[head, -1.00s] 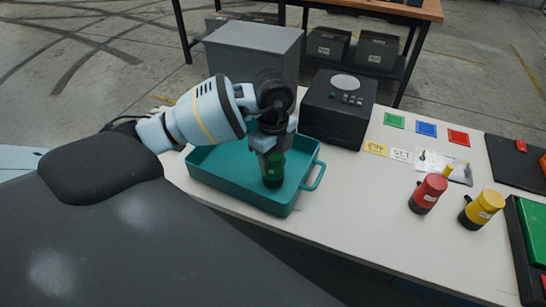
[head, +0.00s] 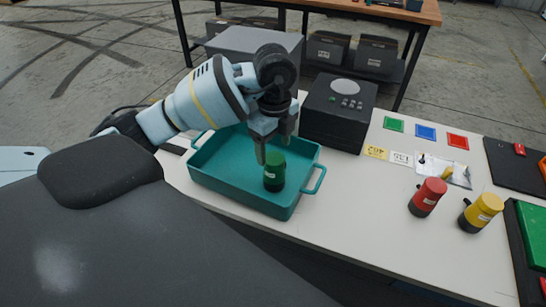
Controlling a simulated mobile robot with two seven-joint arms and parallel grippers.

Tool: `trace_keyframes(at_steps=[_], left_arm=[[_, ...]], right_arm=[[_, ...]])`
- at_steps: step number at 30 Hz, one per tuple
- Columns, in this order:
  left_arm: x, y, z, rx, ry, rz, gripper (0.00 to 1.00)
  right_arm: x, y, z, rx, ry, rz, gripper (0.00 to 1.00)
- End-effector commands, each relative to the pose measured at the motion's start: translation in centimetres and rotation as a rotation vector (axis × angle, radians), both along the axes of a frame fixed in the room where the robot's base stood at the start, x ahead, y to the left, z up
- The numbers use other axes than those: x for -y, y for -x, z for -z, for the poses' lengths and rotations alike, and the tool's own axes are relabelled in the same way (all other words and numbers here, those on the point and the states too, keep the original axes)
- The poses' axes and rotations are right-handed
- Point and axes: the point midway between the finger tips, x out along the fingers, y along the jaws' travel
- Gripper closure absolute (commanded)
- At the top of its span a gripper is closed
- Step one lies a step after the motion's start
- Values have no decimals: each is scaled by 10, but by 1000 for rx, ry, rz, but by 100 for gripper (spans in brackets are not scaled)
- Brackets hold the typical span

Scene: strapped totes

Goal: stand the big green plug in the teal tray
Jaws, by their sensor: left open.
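The big green plug (head: 274,172), green on top with a dark lower part and a pale label, stands upright in the teal tray (head: 233,196). My left gripper (head: 274,148) is open above and just behind the plug, with its fingers pointing down. One finger overlaps the plug's top edge in the picture, and I cannot tell whether it touches. My right gripper does not show.
A black box (head: 339,110) with a round pale top stands behind the tray. A red plug (head: 428,196) and a yellow plug (head: 481,210) stand to the right. Green, blue and red squares lie at the table's back. The table between tray and red plug is clear.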

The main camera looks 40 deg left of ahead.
Motion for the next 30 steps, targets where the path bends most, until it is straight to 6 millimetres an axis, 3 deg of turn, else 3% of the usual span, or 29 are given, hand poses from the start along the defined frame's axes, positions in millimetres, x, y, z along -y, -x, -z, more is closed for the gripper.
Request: trace_keyframes(at_steps=[3,10,30], left_arm=[[0,-1,-26,6,2,0,32],[0,0,-57,5,0,1,32],[0,0,-61,-1,1,0,32]], right_arm=[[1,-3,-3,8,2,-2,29],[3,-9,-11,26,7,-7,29],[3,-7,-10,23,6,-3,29]])
